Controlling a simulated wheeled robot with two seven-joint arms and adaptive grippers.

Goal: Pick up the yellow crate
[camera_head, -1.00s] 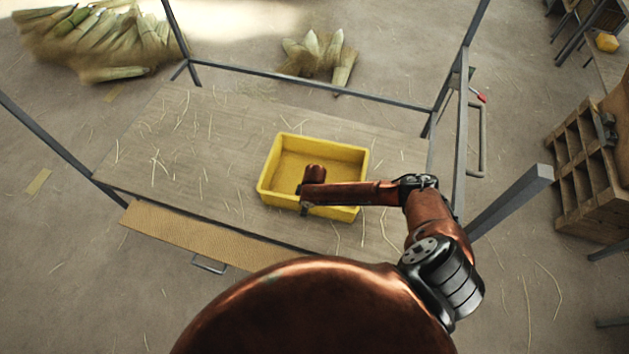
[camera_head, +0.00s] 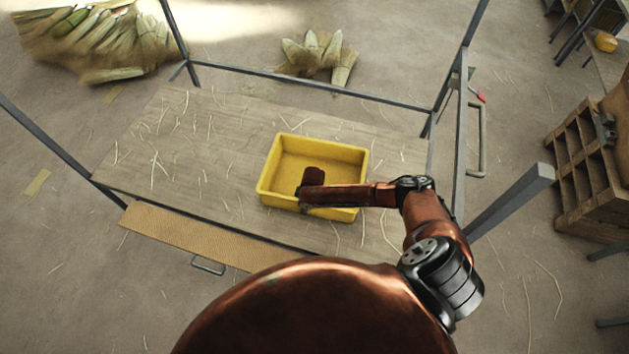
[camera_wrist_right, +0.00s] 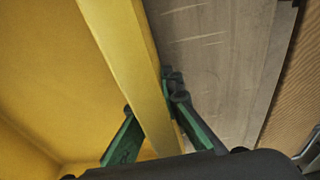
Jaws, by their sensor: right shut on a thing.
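The yellow crate (camera_head: 322,148) is an empty open tub sitting upright on the wooden table top (camera_head: 215,165). In the head view my right arm reaches over its near wall, and the arm hides the fingers. In the right wrist view the crate's wall (camera_wrist_right: 118,45) runs between the green fingers of my right gripper (camera_wrist_right: 152,100). One finger is on the inside and the other on the outside. The gripper is shut on this wall. The crate appears to rest on the table. My left gripper is out of view.
Grey metal posts and rails (camera_head: 300,79) frame the table. A tan board (camera_head: 205,234) lies along its front edge. Straw is scattered on the clear table left of the crate. Bundles (camera_head: 318,58) lie on the floor behind. A wooden rack (camera_head: 590,165) stands at right.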

